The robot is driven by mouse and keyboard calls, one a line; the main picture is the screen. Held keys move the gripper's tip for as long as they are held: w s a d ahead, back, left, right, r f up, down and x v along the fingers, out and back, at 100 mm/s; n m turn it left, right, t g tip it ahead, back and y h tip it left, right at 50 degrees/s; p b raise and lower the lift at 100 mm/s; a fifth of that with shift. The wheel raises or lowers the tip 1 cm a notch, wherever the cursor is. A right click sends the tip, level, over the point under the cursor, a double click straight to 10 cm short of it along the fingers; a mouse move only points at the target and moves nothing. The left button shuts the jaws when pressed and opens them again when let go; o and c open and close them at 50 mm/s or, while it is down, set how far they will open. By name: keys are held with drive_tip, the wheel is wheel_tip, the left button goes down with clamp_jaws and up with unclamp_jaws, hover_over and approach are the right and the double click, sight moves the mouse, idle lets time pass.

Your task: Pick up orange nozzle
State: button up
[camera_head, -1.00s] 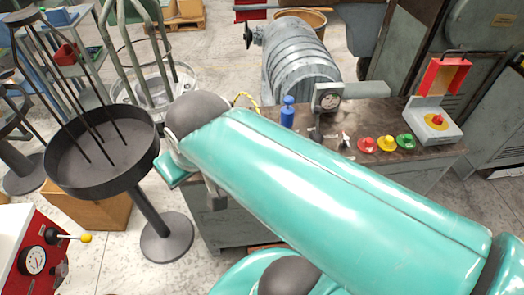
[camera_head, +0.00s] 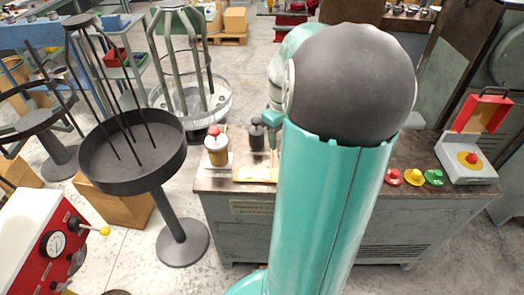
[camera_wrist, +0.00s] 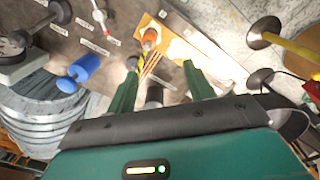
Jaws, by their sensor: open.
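The orange nozzle (camera_wrist: 150,37) shows in the wrist view, on a tan board (camera_wrist: 185,52) on the dark bench top, above thin copper-coloured rods. I cannot make it out in the head view, where my arm covers much of the bench. My gripper (camera_wrist: 160,85) is open, its two green fingers spread apart and pointing toward the board. The nozzle lies beyond the fingertips, roughly between their directions, and nothing is held. Part of my gripper shows beside my arm in the head view (camera_head: 272,120).
A blue cylinder (camera_wrist: 84,68) and a large grey ribbed drum (camera_wrist: 45,115) lie left in the wrist view. In the head view, a red-capped jar (camera_head: 216,148) stands on the bench's left, and red, yellow and green knobs (camera_head: 414,177) sit right of my arm.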

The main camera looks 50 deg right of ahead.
drive_tip(key=f, duration=0.3)
drive_tip(key=d+f, duration=0.1)
drive_tip(key=f, duration=0.2)
drive_tip(key=s+d+f, duration=0.1)
drive_tip(key=f, duration=0.2)
drive_tip(key=shift+s+d+f, duration=0.1)
drive_tip(key=shift+d+f, duration=0.05)
wheel_tip(320, 180, down, 6)
drive_tip(key=shift+r, duration=0.15)
clamp_jaws()
drive_tip(key=shift+r, duration=0.15)
